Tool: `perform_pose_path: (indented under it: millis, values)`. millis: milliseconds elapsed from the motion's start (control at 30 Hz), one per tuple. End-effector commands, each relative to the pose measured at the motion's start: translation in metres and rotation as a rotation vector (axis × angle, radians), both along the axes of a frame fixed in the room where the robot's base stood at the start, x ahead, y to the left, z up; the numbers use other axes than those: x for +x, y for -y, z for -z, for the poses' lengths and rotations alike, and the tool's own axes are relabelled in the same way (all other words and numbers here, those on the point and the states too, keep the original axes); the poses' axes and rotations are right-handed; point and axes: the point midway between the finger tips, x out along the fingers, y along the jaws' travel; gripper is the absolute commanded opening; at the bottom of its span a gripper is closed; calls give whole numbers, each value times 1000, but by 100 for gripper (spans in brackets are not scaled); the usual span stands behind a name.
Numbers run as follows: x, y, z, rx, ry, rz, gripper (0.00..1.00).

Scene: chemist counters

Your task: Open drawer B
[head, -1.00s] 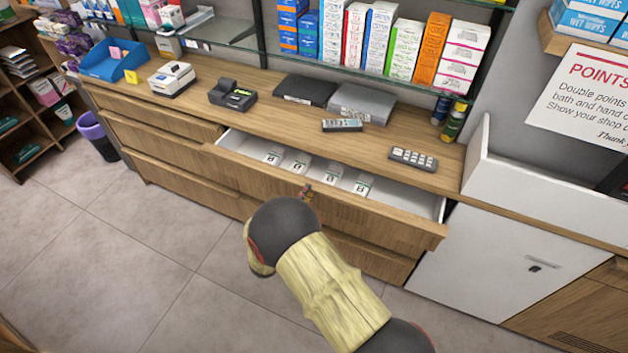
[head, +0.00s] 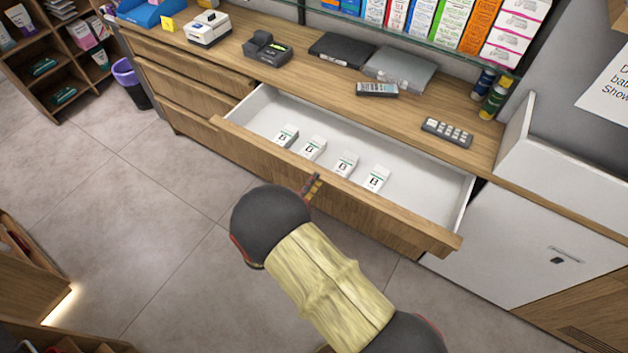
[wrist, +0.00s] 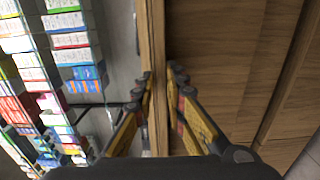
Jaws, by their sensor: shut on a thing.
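The drawer (head: 350,205) stands pulled well out of the wooden counter in the head view. Several small white boxes marked B (head: 345,164) lie in a row inside it. My gripper (head: 312,186) is at the middle of the drawer's front, at its top edge. In the wrist view my gripper (wrist: 160,85) has its fingers on both sides of the wooden front panel (wrist: 157,120), shut on it. In the head view my own arm hides part of the drawer's lower front.
Closed drawers (head: 185,95) lie to the left. A white cabinet (head: 520,245) stands to the right. The tiled floor (head: 130,200) at the left is clear.

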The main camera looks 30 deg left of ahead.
Motion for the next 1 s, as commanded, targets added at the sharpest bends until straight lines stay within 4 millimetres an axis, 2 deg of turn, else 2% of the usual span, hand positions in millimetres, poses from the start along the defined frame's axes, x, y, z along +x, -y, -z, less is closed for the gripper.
perform_pose_path:
  millis: [133, 167, 467, 767, 867, 1000]
  values:
    - [0, 0, 1, -1, -2, -1, 0]
    - [0, 0, 1, -1, -2, -1, 15]
    - [0, 0, 0, 0, -1, 0, 32]
    - [-1, 0, 0, 0, 0, -1, 32]
    - [-8, -2, 0, -1, 0, -3, 32]
    - [-30, -4, 0, -1, 0, -5, 32]
